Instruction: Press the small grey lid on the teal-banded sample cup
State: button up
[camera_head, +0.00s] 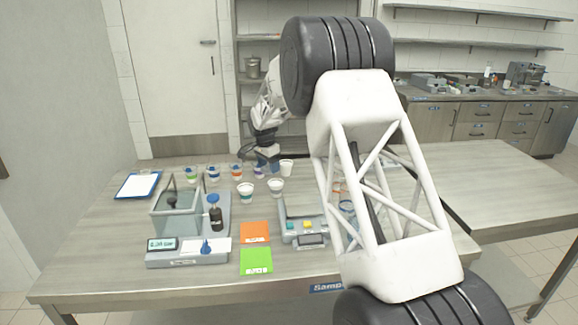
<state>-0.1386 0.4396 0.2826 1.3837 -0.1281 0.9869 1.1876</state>
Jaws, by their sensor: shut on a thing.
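A white cup with a teal band (246,191) stands open-topped on the table, left of another white cup with a greyish band (276,187). My gripper (267,163) is low over the back of the table, behind and slightly right of the teal-banded cup and apart from it. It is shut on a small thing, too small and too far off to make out. I cannot pick out the grey lid for sure.
A row of cups with coloured bands (213,173) stands at back left, and a plain white cup (286,168) right of my gripper. My arm hides the table's right part.

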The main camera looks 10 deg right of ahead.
jog(key=r, duration=0.1)
send_over(246, 187)
jog(key=shift+a+r, duration=0.2)
jog(key=shift+f, duration=0.15)
jog(key=shift+f, duration=3.1)
jog(key=shift+f, duration=0.4)
jog(key=o, duration=1)
jog(key=shift+c, duration=0.2)
jog(key=shift+r, duration=0.2)
notch_tip(246, 187, up, 7)
jog(key=shift+s+a+r, duration=0.2)
jog(key=shift+s+a, duration=0.1)
jog(key=shift+a, duration=0.05)
